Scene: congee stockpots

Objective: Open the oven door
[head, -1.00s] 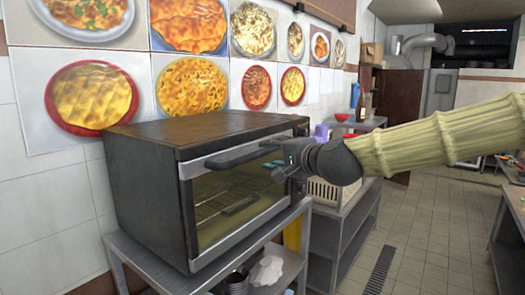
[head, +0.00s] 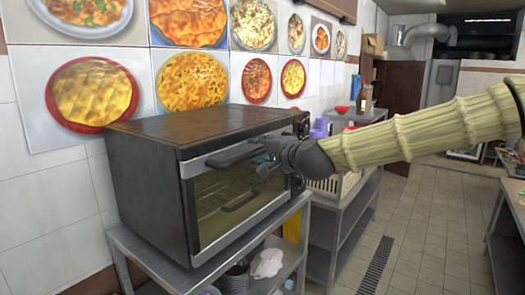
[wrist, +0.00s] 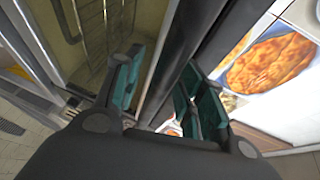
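The oven (head: 150,185) is a dark box with a glass-front door (head: 232,195), which is shut. Its dark handle (head: 236,154) runs along the top of the door. In the head view my gripper (head: 266,158) is at the right part of the handle. In the wrist view my gripper (wrist: 162,95) is open, with teal pads apart. A dark bar (wrist: 185,55), which looks like the handle, runs between the fingers. I cannot tell whether either pad touches it. The glass and rack show at the left of that view.
The oven stands on a metal table (head: 150,258) with pots and a crumpled white item on its lower shelf. Another metal stand (head: 345,215) with a crate is just beyond. The tiled floor (head: 430,220) at right is clear.

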